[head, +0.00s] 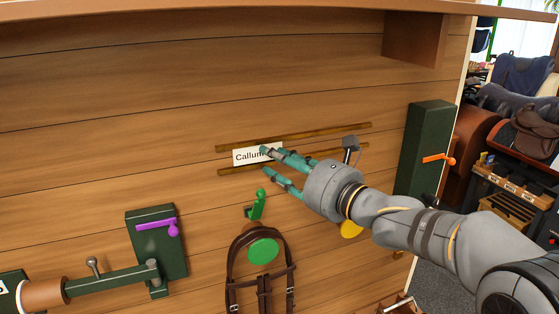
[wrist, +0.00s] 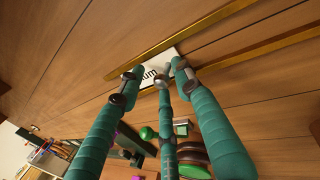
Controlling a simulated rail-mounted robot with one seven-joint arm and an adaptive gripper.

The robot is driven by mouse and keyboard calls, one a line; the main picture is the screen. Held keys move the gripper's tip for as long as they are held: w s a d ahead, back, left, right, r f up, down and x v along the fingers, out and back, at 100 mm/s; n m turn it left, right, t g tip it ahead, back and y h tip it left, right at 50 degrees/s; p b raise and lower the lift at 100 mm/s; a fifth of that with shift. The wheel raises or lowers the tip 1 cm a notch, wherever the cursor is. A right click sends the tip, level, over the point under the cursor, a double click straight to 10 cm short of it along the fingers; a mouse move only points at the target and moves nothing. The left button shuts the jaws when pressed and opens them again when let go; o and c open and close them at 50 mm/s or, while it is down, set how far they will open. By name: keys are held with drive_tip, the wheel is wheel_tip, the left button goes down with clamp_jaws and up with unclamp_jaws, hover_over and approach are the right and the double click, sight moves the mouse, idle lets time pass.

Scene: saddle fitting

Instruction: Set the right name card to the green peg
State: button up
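A white name card (head: 245,156) reading "Callum" sits in a rack of two slim wooden rails (head: 300,136) on the plank wall. The card (wrist: 169,58) also shows in the wrist view, with "um" readable. My gripper (head: 265,160) has teal fingers, spread apart with their tips at the card's right end; I cannot tell whether they touch it. In the wrist view, the fingertips (wrist: 154,73) stand in front of the card with gaps between them. A green peg (head: 256,205) is on the wall below the rack, left of my wrist.
A green disc (head: 263,251) with a dark bridle (head: 235,270) hangs below the peg. A yellow disc (head: 350,229) is partly behind my arm. Dark green blocks with a purple lever (head: 158,225) and an orange lever (head: 438,158) flank the area. A shelf (head: 250,10) runs above.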

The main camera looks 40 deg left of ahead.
drive_tip(key=s+d, duration=0.2)
drive_tip(key=d, duration=1)
drive_tip(key=shift+a, duration=0.15)
